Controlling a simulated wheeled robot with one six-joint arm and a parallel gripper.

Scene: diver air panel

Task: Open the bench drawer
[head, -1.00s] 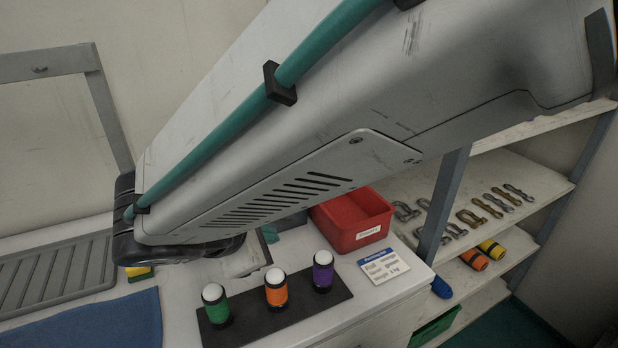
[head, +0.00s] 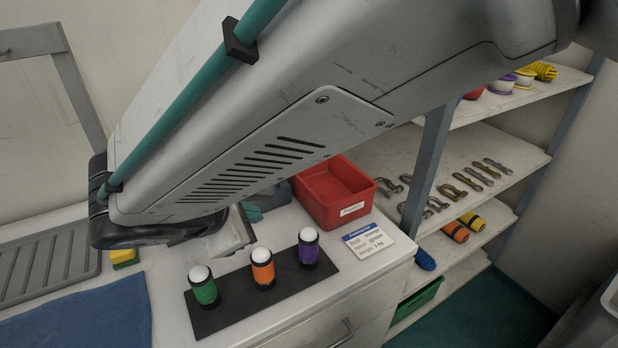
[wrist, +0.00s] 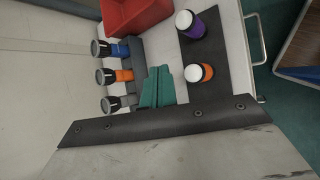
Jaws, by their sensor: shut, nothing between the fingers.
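The bench drawer front (head: 318,338) shows at the bottom of the head view, below the white bench top. Part of its metal handle (head: 342,334) shows at the picture's lower edge. In the wrist view a silver bar handle (wrist: 263,38) stands out from the bench front at the upper right. The drawer looks closed in the part that shows.
A black mat (head: 222,317) holds green, orange and purple canisters. Behind are a red bin (head: 335,212) and a label card (head: 368,242). A blue cloth (head: 80,315) lies left. Shelving (head: 475,150) with shackles stands right. Green floor (head: 485,310) is clear in front of it.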

